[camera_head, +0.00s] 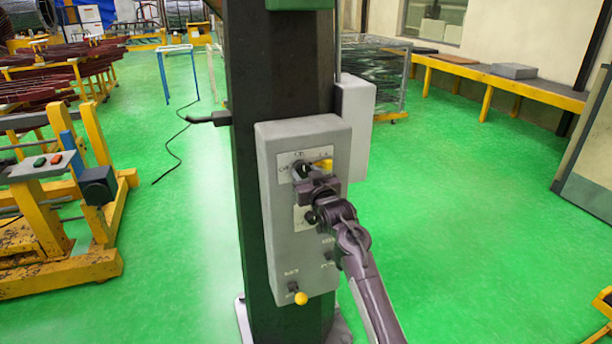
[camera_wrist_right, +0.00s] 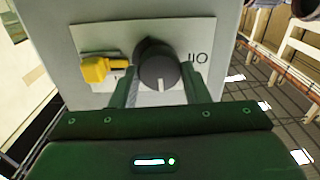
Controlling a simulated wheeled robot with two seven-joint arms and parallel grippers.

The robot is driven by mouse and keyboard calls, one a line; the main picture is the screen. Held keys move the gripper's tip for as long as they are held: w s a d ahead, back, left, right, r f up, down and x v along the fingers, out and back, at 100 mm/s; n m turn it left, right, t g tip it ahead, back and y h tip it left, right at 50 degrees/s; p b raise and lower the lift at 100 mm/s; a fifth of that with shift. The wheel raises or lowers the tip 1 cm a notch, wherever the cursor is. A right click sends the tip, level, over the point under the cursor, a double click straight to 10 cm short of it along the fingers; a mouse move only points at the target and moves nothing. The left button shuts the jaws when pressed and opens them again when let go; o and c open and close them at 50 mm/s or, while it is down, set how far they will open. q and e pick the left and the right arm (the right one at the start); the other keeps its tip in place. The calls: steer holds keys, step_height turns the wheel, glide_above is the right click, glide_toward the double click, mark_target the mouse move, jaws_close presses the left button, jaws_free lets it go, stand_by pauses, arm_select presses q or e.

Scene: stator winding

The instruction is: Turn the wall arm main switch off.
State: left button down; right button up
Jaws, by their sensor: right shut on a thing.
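The grey control box (camera_head: 278,215) is fixed to a dark column. Near its top is a white plate (camera_head: 285,158) with a black rotary knob, the main switch, and a yellow piece (camera_head: 322,165) beside it. In the right wrist view the knob (camera_wrist_right: 158,68) sits in front of my right gripper (camera_wrist_right: 160,92), with a green finger on each side. The fingers are shut on the knob. The yellow piece (camera_wrist_right: 104,70) is left of the knob there, and plate lettering shows to the right. In the head view my right gripper (camera_head: 308,178) covers part of the knob. My left gripper is not in view.
Yellow frames (camera_head: 60,270) stand left and a yellow-legged bench (camera_head: 500,85) right. Green floor around the column is clear.

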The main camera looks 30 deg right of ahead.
steer(key=n+b, duration=0.1)
steer(key=n, duration=0.3)
steer(key=shift+f+n+b, duration=0.1)
steer(key=shift+n+b, duration=0.2)
steer(key=shift+n, duration=0.1)
steer(key=n+b, duration=0.1)
steer(key=n, duration=0.3)
steer(key=shift+b, duration=0.3)
steer(key=n+b, duration=0.1)
steer(key=n, duration=0.3)
steer(key=shift+f+b, duration=0.1)
steer(key=shift+b, duration=0.25)
steer(key=shift+n+b, duration=1.15)
steer(key=shift+n, duration=1.15)
steer(key=shift+a, duration=0.1)
steer(key=o, duration=1)
steer(key=shift+c, duration=0.2)
